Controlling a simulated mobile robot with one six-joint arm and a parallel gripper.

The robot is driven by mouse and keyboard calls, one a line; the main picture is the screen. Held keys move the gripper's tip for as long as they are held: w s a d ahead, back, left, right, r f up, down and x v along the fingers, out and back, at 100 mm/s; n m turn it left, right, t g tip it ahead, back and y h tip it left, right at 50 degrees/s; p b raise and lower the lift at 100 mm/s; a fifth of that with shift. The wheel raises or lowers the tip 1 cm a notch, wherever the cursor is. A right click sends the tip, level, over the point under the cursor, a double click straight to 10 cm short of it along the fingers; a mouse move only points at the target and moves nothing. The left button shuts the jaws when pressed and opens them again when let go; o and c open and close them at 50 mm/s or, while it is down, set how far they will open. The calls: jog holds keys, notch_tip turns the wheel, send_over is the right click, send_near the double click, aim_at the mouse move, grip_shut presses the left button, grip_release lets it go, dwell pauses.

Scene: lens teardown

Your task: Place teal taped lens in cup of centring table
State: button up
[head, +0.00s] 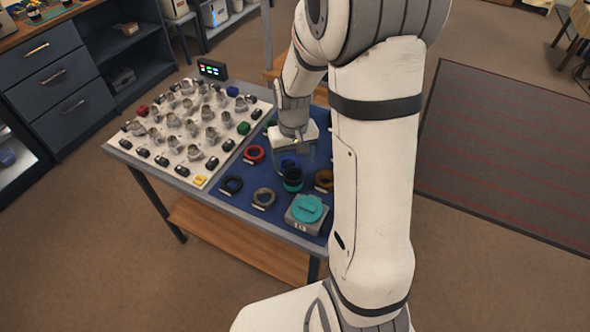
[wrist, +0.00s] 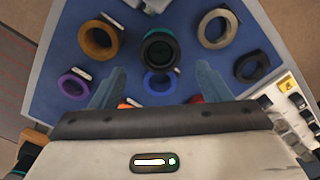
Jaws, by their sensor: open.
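The teal taped lens, a dark cylinder with a teal band (head: 292,181), stands on the blue mat. In the wrist view the lens (wrist: 160,50) shows its dark round opening, above the gap between my fingertips. My gripper (head: 293,163) is open and empty, just behind the lens in the head view; its two grey-blue fingers (wrist: 157,80) are spread wide in the wrist view. A grey block with a teal round top (head: 308,212), apparently the centring table, stands at the mat's near corner. In the wrist view only its edge (wrist: 150,4) shows at the top.
Around the lens lie a blue ring (wrist: 160,83), a brown ring (wrist: 98,40), a grey ring (wrist: 219,28), a black ring (wrist: 251,68) and a purple ring (wrist: 74,83). A white board (head: 196,178) with several metal parts fills the table's left side.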

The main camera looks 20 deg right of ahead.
jog(key=s+a+r+t, duration=0.2)
jog(key=s+r, duration=1.3)
jog(key=shift+s+a+t, duration=0.2)
jog(key=shift+a+t, duration=0.1)
jog(key=shift+o, duration=0.5)
jog(key=shift+s+d+r, duration=0.1)
jog(key=shift+s+r, duration=0.05)
jog(key=shift+s, duration=0.1)
jog(key=p, duration=0.4)
send_over(293, 174)
jog(key=s, duration=0.2)
jog(key=shift+g, duration=0.4)
jog(key=f, duration=1.4)
jog(key=shift+w+a+f, duration=0.2)
jog(key=shift+w+d+f+p, duration=0.1)
jog(key=shift+w+f, duration=0.15)
jog(key=shift+f, duration=1.2)
jog(key=shift+w+d+f+p, duration=0.1)
jog(key=shift+w+f, duration=0.2)
jog(key=shift+f, duration=1.1)
jog(key=shift+w+d+f+p, duration=0.1)
jog(key=shift+w+f, duration=0.15)
jog(key=shift+f, duration=1.2)
jog(key=shift+c, duration=0.4)
